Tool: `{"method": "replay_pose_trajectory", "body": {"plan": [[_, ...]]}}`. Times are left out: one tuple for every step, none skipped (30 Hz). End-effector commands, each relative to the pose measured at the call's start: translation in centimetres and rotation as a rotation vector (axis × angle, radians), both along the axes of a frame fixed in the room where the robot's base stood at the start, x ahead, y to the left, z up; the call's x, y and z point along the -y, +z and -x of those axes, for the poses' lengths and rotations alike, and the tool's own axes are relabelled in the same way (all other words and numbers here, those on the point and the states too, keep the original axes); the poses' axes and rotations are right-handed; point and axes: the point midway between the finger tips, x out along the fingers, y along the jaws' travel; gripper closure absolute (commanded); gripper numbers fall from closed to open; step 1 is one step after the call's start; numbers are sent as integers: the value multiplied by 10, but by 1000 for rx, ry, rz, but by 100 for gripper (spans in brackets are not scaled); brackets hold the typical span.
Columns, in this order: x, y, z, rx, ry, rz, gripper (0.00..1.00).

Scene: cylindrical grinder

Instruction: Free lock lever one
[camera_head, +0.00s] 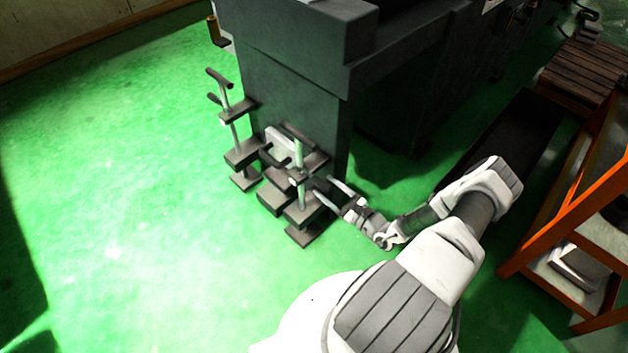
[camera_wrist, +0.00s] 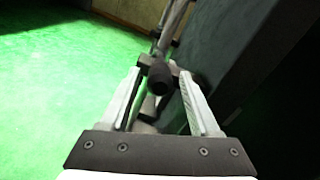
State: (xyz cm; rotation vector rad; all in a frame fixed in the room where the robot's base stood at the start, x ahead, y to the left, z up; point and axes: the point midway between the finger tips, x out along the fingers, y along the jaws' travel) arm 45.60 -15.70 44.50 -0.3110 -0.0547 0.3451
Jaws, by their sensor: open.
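A dark clamp assembly with upright rods stands against the machine's corner near the floor. Its left rod carries a lever handle (camera_head: 218,78) on top; its right rod (camera_head: 300,160) is beside my gripper. My gripper (camera_head: 322,187) is open at the right rod, fingers pointing at it. In the wrist view, a dark round knob end of a lever (camera_wrist: 160,80) shows between or just beyond my open fingers (camera_wrist: 161,92). I cannot tell whether the fingers touch it. The marking of lock lever one is not visible.
The dark grinder body (camera_head: 290,75) rises right behind the clamps. An orange-framed rack (camera_head: 560,225) stands at the right, with a slatted wooden platform (camera_head: 585,75) behind. The green floor (camera_head: 120,180) at the left is clear.

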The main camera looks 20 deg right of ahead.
Motion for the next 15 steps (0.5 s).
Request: {"method": "replay_pose_trajectory", "body": {"plan": [[-4, -3, -10, 2, 3, 1, 37], [-6, -2, -16, 3, 3, 1, 37], [-9, -2, -23, 2, 3, 1, 37], [-11, -2, -27, 0, 3, 1, 37], [-12, -2, -32, 2, 3, 1, 37], [-14, -2, -37, 2, 2, 0, 37], [-15, -2, -41, 1, 1, 1, 37], [-16, -2, -44, 1, 2, 1, 37], [-18, -2, -47, 1, 2, 1, 37], [-18, -1, -50, 1, 2, 1, 37], [-19, -1, -51, 1, 1, 1, 37], [-19, -1, -53, 1, 1, 1, 37], [-20, -1, -54, 0, 0, 1, 37], [-20, 0, -55, 0, 0, 1, 37], [-20, 0, -56, 0, 0, 1, 37]]}}
